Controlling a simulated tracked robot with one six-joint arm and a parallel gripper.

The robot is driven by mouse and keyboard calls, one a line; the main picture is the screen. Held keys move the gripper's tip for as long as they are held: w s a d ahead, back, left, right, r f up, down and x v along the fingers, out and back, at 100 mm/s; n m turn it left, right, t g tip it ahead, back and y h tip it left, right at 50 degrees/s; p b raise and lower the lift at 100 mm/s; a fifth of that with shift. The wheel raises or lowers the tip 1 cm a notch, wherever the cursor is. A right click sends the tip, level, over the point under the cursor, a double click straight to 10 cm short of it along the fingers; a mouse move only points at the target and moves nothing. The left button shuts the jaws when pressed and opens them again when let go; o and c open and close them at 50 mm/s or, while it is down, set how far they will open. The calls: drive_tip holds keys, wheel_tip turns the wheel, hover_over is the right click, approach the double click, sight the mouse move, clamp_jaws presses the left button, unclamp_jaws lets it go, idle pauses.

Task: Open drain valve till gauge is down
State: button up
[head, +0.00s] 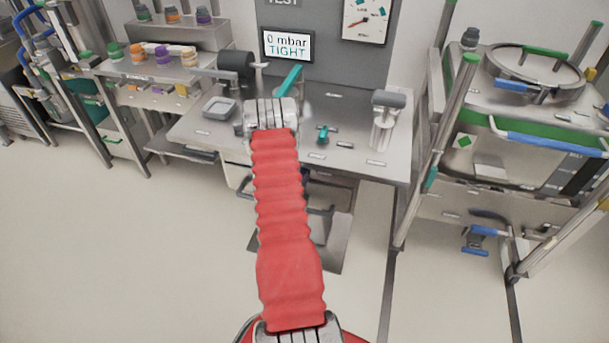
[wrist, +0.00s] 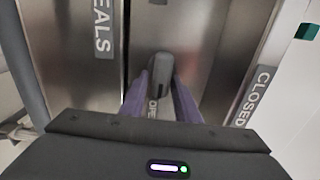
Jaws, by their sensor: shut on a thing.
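In the wrist view my gripper (wrist: 161,88) has its two purple fingers on both sides of a grey rounded lever (wrist: 160,64), which I take to be the drain valve handle, and is shut on it. A label partly reading "OPEN" shows between the fingers, and a "CLOSED" label (wrist: 251,97) lies to the right. In the head view the gauge (head: 366,20) is at the top on the grey panel; its needle is too small to read surely. The display (head: 287,46) below it reads "0 mbar TIGHT". My wrist hides the fingers and lever there.
The steel bench (head: 345,165) holds a small tray (head: 219,108), a grey-topped clear cylinder (head: 384,125) and small teal fittings (head: 322,134). A teal bar (head: 288,82) stands just behind my wrist. A cart with a round lid (head: 535,68) is at right. The floor at left is clear.

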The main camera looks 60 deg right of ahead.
drive_tip(key=shift+w+a+f, duration=0.1)
drive_tip(key=shift+f, duration=0.2)
drive_tip(key=o, duration=0.7)
drive_tip(key=shift+o, duration=0.6)
drive_tip(key=shift+r, duration=0.1)
drive_tip(key=s+a, duration=0.2)
drive_tip(key=a, duration=1.1)
drive_tip(key=shift+a, duration=0.3)
drive_tip(key=shift+s, duration=0.1)
